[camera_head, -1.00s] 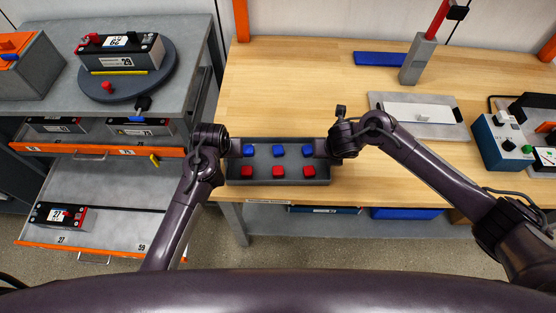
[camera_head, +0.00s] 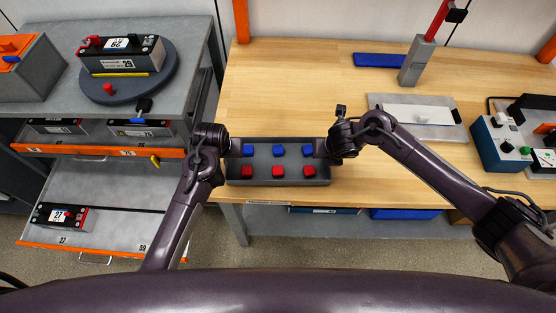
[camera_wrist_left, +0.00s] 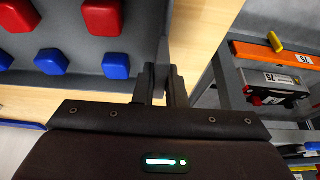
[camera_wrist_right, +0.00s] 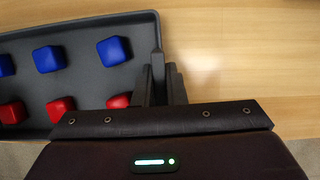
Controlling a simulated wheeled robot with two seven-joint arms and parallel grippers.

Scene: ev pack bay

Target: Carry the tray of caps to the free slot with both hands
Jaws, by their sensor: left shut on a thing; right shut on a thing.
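The grey tray (camera_head: 277,182) holds several caps, with blue caps (camera_head: 278,151) in the far row and red caps (camera_head: 278,171) in the near row. It looks level at the front edge of the wooden bench; I cannot tell whether it touches the top. My left gripper (camera_head: 233,148) is shut on its left end wall. My right gripper (camera_head: 322,147) is shut on its right end wall. The tray wall also shows between the fingers in the left wrist view (camera_wrist_left: 160,78) and the right wrist view (camera_wrist_right: 160,72). Which place is the free slot is unclear.
The bench (camera_head: 290,80) is clear behind the tray. At its back are a blue mat (camera_head: 380,60) and a grey post (camera_head: 417,62). A metal plate (camera_head: 440,130) and a blue box (camera_head: 500,140) lie right. Left stand open drawers (camera_head: 110,210) and a turntable (camera_head: 165,85) with a battery.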

